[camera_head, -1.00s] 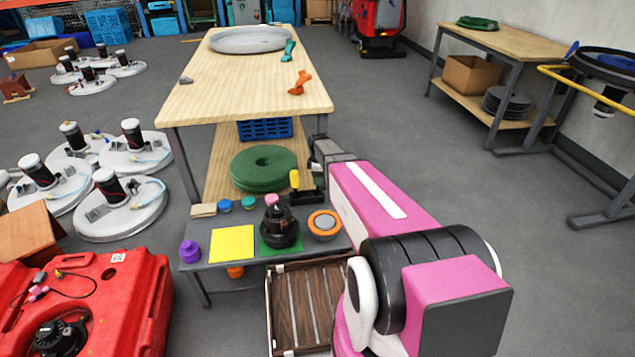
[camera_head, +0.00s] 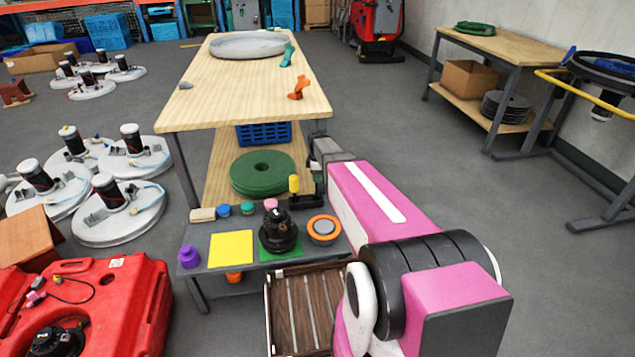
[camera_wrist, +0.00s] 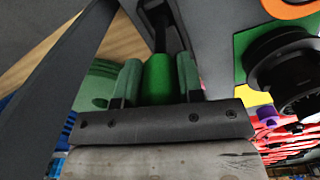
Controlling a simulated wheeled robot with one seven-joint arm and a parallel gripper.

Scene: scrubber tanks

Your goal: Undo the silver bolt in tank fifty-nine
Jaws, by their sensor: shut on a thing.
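My gripper (camera_wrist: 158,72) is shut on a green handle (camera_wrist: 159,88), with one finger on each side of it in the wrist view. A dark shaft runs from the handle into a black holder (camera_wrist: 183,38). In the head view my gripper is at the right end of the small grey table, beside the black holder with a yellow-handled tool (camera_head: 294,184); the green handle cannot be made out there. A red tank (camera_head: 130,300) stands at the lower left with a small white label that looks like 59. I cannot make out a silver bolt.
The small grey table (camera_head: 195,243) holds a black knobbed device (camera_head: 278,238), a yellow square (camera_head: 231,249), an orange-ringed disc (camera_head: 323,229) and a purple piece (camera_head: 189,256). A slatted wooden crate (camera_head: 308,310) is in front. A wooden workbench (camera_head: 240,90) stands behind.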

